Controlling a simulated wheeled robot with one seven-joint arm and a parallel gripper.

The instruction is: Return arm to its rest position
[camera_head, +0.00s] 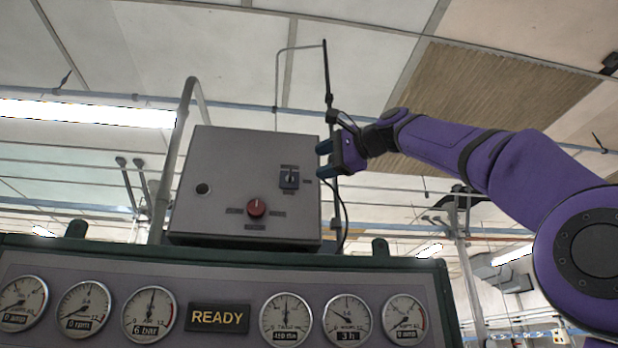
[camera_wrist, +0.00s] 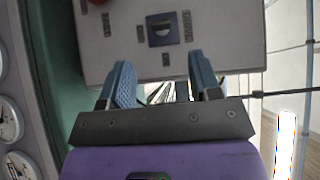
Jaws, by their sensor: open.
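My purple arm reaches in from the right in the head view. My gripper (camera_head: 322,159) is beside the right side of a grey control box (camera_head: 222,180), near its switch (camera_head: 289,178). In the wrist view my gripper (camera_wrist: 163,80) has its two blue fingers apart with nothing held between them. The box's face (camera_wrist: 220,45) fills the top of that view, with the switch (camera_wrist: 162,29) just beyond the fingers. Contact between the fingers and the box cannot be made out.
A red knob (camera_head: 257,208) and a dark round button (camera_head: 203,188) are on the box. Below is a panel with several round gauges (camera_head: 152,313) and a lit READY sign (camera_head: 219,318). A bent pipe (camera_head: 180,140) rises at the box's left. A thin cable hangs at its right.

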